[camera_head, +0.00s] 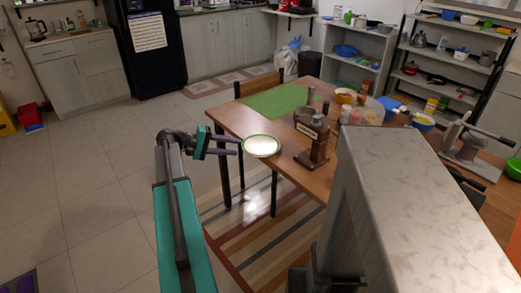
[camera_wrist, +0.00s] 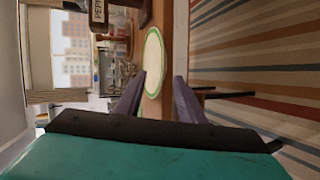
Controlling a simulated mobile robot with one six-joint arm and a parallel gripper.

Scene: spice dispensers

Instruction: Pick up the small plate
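The small plate (camera_head: 261,146) is white with a green rim. It lies at the near left edge of the wooden table (camera_head: 234,119). My gripper (camera_head: 239,146) points at the plate from the left in the head view. In the wrist view the plate (camera_wrist: 153,59) appears ahead, beyond and between the two spread fingers (camera_wrist: 158,92). The gripper is open, with nothing held between the fingers. In the head view the fingertips are close to the plate's left rim; whether they touch it is not clear.
A pepper dispenser (camera_head: 316,137) stands just right of the plate. A green mat (camera_head: 275,100) lies behind it, and bowls and jars stand farther back right. The floor left of the table is clear.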

